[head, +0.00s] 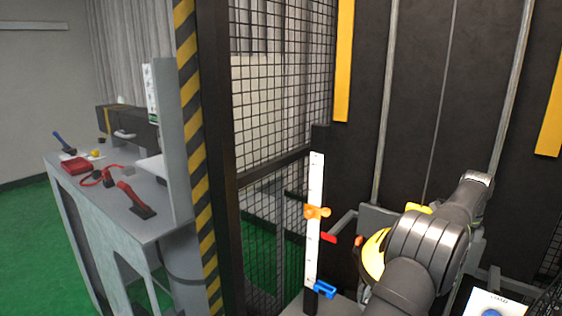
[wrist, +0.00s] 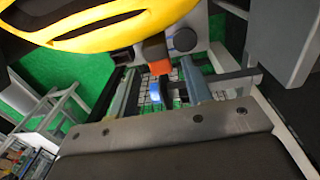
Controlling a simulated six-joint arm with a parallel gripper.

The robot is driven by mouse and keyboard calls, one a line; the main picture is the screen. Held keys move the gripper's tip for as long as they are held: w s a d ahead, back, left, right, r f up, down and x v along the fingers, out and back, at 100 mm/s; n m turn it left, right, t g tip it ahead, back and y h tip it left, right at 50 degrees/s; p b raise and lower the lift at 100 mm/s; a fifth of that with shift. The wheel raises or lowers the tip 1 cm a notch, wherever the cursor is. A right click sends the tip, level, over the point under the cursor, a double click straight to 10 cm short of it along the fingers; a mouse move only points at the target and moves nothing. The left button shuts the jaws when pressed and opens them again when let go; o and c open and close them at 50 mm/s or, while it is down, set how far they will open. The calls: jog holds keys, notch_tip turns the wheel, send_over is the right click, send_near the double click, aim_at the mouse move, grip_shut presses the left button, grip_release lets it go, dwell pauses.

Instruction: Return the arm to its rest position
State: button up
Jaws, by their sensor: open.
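My arm rises from the bottom right of the head view, its dark grey links bent in front of the tower. My gripper (head: 343,239) appears to be just left of the arm, with a red tip and an orange tip standing apart. It looks open, with nothing seen between the tips. The arm hides part of it. In the wrist view a yellow curved part with black slots fills the top, close to the camera. A small orange block (wrist: 158,67) and a blue piece (wrist: 155,98) show near the middle there.
A white scale (head: 315,190) with an orange clamp (head: 317,212) and a blue clamp (head: 324,289) stands close left of the gripper. Mesh fencing (head: 280,100) and a striped post (head: 192,130) separate the grey workbench (head: 130,220), which holds tools. A white card (head: 495,303) lies at lower right.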

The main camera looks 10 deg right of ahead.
jog(key=shift+f, duration=0.7)
jog(key=shift+r, duration=0.15)
notch_tip(320, 180, up, 12)
notch_tip(320, 180, down, 15)
jog(key=shift+a+f, duration=0.15)
notch_tip(320, 180, up, 16)
jog(key=f, duration=0.1)
jog(key=a+r+n, duration=0.4)
jog(key=a+r, duration=0.3)
jog(key=r, duration=0.1)
jog(key=shift+w+a+t+h, duration=0.4)
jog(key=shift+w, duration=0.05)
dwell(0.8)
dwell(1.3)
